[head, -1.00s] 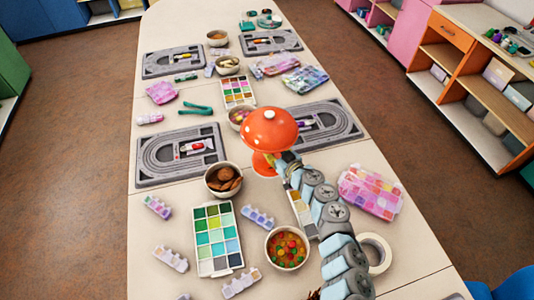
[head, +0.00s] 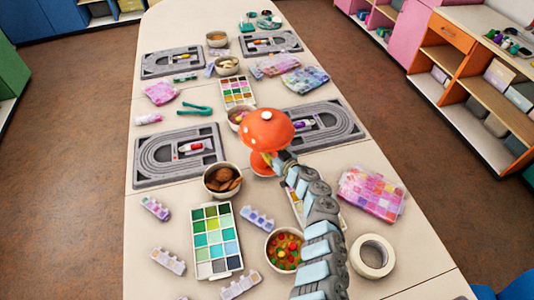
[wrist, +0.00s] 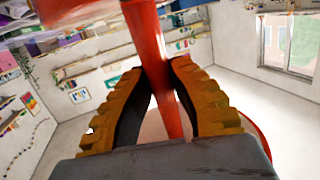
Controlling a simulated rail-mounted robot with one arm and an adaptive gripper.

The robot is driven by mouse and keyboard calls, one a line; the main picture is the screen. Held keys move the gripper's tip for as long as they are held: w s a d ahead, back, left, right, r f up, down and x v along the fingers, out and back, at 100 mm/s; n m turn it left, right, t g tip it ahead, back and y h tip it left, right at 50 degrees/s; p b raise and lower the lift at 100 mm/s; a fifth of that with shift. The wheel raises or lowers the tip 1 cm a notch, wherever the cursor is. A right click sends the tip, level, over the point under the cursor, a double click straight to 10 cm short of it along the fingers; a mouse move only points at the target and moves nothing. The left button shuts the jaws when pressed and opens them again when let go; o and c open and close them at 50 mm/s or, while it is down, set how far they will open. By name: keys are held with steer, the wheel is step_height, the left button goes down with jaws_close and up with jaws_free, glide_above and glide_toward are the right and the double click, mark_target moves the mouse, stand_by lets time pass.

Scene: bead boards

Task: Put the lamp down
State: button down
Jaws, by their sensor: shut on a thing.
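The lamp is an orange mushroom shape with a white-spotted domed shade (head: 267,129) and an orange base (head: 261,165). It is over the middle of the long table, between the bowl of brown pieces and the right-hand grey bead board. It looks tilted in the head view. My gripper (head: 276,162) reaches it from the lower right and is shut on its stem. In the wrist view the red-orange stem (wrist: 152,60) passes between the two ribbed fingers of my gripper (wrist: 165,95). I cannot tell whether the base touches the table.
A bowl of brown pieces (head: 222,192) stands left of and nearer than the lamp. Grey bead boards lie left (head: 150,174) and right (head: 345,140) of it. A palette tray (head: 235,274), a bowl of coloured beads (head: 270,250) and a tape roll (head: 387,256) are nearer.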

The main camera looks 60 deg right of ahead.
steer(key=shift+w, duration=0.1)
steer(key=shift+w+d+f+b, duration=0.15)
steer(key=shift+d+f+b, duration=0.05)
steer(key=shift+f+b, duration=0.15)
step_height(320, 180, down, 2)
steer(key=shift+f+b, duration=0.25)
steer(key=shift+b, duration=0.3)
steer(key=shift+f, duration=0.2)
steer(key=c, duration=1)
jaws_free()
steer(key=shift+c, duration=0.2)
